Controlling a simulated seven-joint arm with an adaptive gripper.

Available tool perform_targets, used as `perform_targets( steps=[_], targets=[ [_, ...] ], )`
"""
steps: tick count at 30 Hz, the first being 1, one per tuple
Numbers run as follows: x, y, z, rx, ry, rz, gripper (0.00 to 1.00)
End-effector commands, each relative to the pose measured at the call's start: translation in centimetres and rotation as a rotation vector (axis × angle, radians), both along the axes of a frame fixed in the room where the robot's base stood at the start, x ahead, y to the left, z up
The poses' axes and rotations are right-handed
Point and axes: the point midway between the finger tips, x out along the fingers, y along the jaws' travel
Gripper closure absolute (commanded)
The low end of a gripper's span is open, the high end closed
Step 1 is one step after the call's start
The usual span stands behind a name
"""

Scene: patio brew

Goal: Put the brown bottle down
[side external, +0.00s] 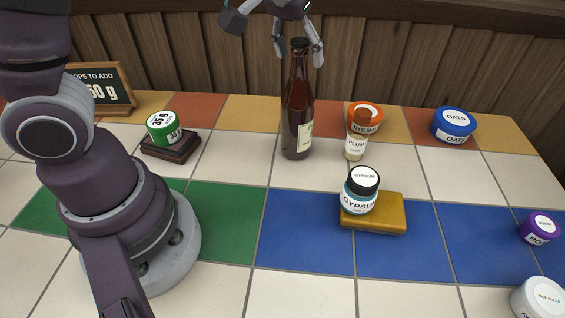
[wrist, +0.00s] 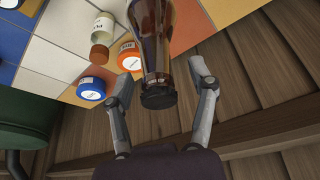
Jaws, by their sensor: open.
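The brown bottle (side external: 297,112) stands upright on the tiled table near its back edge, with a dark cap and a pale label low on its side. My gripper (side external: 298,50) is above it, fingers open on either side of the capped neck. In the wrist view, the bottle (wrist: 155,40) lies between the open fingers of my gripper (wrist: 162,75), with visible gaps on both sides of the cap. The bottle's base is out of the wrist view.
A plum bottle (side external: 355,144) and an orange-lidded tub (side external: 370,113) stand close to the right. A gypsum jar (side external: 358,196) sits on a yellow block (side external: 388,222). A green jar (side external: 163,127) rests on a dark block (side external: 183,149). A wooden wall (side external: 400,60) rises behind.

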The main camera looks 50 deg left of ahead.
Motion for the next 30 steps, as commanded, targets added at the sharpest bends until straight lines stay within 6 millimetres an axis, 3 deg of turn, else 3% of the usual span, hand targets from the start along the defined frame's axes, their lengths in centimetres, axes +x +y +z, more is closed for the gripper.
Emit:
perform_targets(
  steps=[4, 7, 17, 26, 30],
  targets=[
    [0.0, 0.0, 0.4, 0.0, -0.002, 0.0, 0.43],
    [-0.5, -0.2, 1.8, 0.0, -0.005, -0.003, 0.43],
    [-3.5, -1.3, 9.6, -0.003, -0.006, -0.004, 0.43],
    [-4.3, -1.3, 11.3, 0.001, -0.001, -0.002, 0.43],
    [-6.3, 0.3, 10.5, 0.016, -0.001, -0.048, 0.43]
  ],
)
